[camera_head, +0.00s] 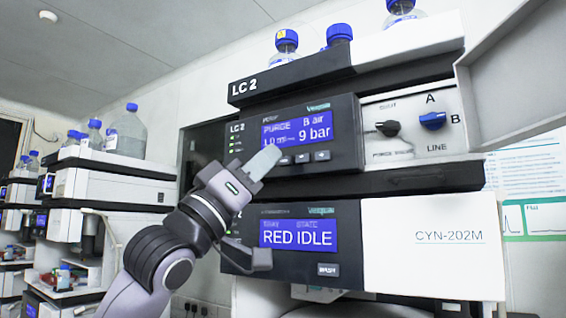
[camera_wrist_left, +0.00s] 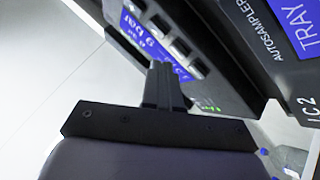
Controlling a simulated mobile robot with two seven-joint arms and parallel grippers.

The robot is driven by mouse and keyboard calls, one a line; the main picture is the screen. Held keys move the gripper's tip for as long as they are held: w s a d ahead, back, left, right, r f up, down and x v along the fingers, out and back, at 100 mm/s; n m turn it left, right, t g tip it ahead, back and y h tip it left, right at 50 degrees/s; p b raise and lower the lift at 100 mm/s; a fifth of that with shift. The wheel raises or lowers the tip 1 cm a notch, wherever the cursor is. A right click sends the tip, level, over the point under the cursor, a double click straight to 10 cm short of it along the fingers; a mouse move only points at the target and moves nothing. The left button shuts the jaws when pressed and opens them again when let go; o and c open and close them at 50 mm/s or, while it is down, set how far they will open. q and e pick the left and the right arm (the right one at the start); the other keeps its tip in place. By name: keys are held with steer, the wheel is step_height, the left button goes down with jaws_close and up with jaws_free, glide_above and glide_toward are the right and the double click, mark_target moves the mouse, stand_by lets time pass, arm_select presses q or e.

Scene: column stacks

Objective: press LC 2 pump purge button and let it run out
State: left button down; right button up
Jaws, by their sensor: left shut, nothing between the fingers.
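The LC 2 pump module (camera_head: 345,160) is the upper black unit, marked LC 2. Its blue display (camera_head: 297,128) reads PURGE, B air and 9 bar; the flow line is partly covered. Several grey buttons (camera_head: 303,158) sit in a row below the display; they also show in the left wrist view (camera_wrist_left: 180,48). My left gripper (camera_head: 264,161) is shut and empty, its tips at the left end of this row. In the wrist view the closed fingers (camera_wrist_left: 161,72) lie over the panel by the display. I cannot tell whether they touch a button. My right gripper is out of view.
Below is the autosampler with a display (camera_head: 298,235) reading RED IDLE and a white door (camera_head: 432,245). A valve panel with a black knob (camera_head: 388,128) and blue knob (camera_head: 433,120) is at right. Blue-capped bottles (camera_head: 287,45) stand on top.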

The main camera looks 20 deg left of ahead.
arm_select(q)
steer(key=shift+s+a+b, duration=0.2)
steer(key=shift+s+b, duration=0.05)
steer(key=shift+s, duration=0.55)
steer(key=shift+s+a+b, duration=0.25)
steer(key=shift+s, duration=0.6)
steer(key=shift+s+a+b, duration=0.2)
steer(key=shift+s+b, duration=0.05)
steer(key=shift+s, duration=0.55)
